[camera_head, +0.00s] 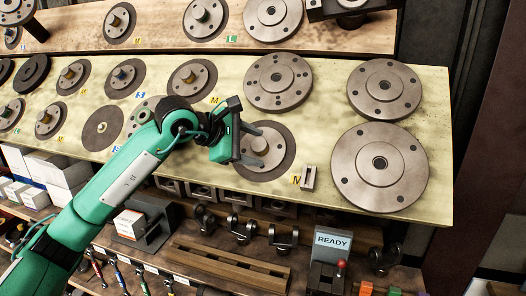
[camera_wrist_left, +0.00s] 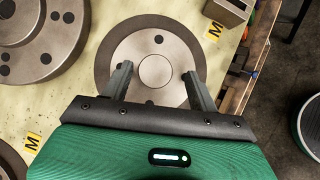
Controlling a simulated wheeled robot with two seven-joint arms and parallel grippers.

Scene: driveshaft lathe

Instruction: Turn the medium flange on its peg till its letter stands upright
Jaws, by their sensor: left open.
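The medium flange (camera_head: 276,168) is a grey disc with a raised hub and small holes, lying on the pale board beside a yellow "M" tag (camera_head: 295,180). In the left wrist view the flange (camera_wrist_left: 157,35) lies straight in front of the camera, its round hub between the fingers. My left gripper (camera_head: 253,146) is open at the flange's hub, one finger on each side; it also shows in the wrist view (camera_wrist_left: 157,75). I cannot tell whether the fingers touch the hub. No letter is readable on the flange itself. My right gripper is not in view.
Large flanges (camera_head: 278,82) (camera_head: 380,167) lie behind and to the right. Smaller flanges on pegs (camera_head: 192,76) stand to the left. A small grey block (camera_head: 309,177) sits close to the tag.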

